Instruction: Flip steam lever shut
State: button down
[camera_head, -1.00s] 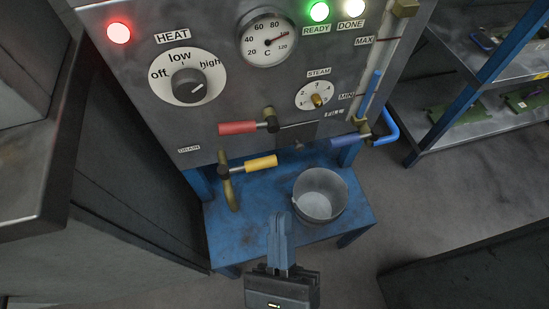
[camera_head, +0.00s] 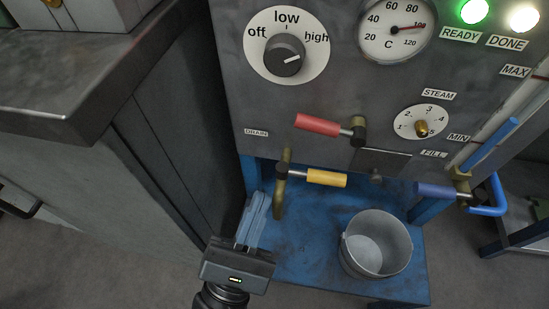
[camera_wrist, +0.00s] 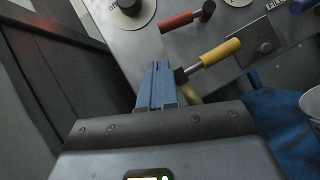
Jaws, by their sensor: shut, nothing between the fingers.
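A red-handled lever (camera_head: 319,125) sticks out to the left from a dark pivot on the grey machine front. It also shows in the wrist view (camera_wrist: 178,22). The STEAM label (camera_head: 438,94) stands over a small numbered dial with a brass knob (camera_head: 421,128), right of that lever. A yellow-handled lever (camera_head: 326,178) points right from a brass pipe below the red one; it also shows in the wrist view (camera_wrist: 220,52). My gripper (camera_head: 257,200) is shut and empty, low and left of the yellow lever, apart from the red one. In the wrist view its fingers (camera_wrist: 159,70) overlap the yellow lever's base.
A metal bucket (camera_head: 376,245) stands on the blue stand (camera_head: 300,262) under the machine. A blue-handled lever (camera_head: 437,190) and blue pipe are at right. A grey cabinet (camera_head: 110,190) stands close left of my gripper. The heat knob (camera_head: 285,56) is above.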

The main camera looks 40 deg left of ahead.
aim_at(290, 118)
jog(key=x, duration=0.9)
jog(key=shift+w+r, duration=0.25)
jog(key=shift+w, duration=0.05)
jog(key=shift+a+r+m+h+b, duration=0.1)
jog(key=shift+r+m+h+b, duration=0.15)
jog(key=shift+m, duration=0.2)
jog(key=shift+r+m+h+b, duration=0.1)
jog(key=shift+r+m+h, duration=0.1)
jog(key=shift+m+h, duration=0.2)
jog(key=shift+r+m+h+b, duration=0.2)
jog(key=shift+r+m+h, duration=0.4)
jog(key=shift+m, duration=0.3)
jog(key=shift+r+m+h+b, duration=0.2)
jog(key=shift+r+m+h, duration=0.2)
jog(key=shift+m+h, duration=0.35)
jog(key=w+d+r+m+g+h, duration=0.3)
jog(key=r+m, duration=0.6)
jog(key=m, duration=0.4)
jog(key=shift+w+d+g+h+p, duration=0.35)
jog(key=shift+d+g+h, duration=0.15)
jog(key=shift+d+g, duration=1.05)
jog(key=shift+w+d, duration=0.1)
jog(key=shift+d, duration=0.1)
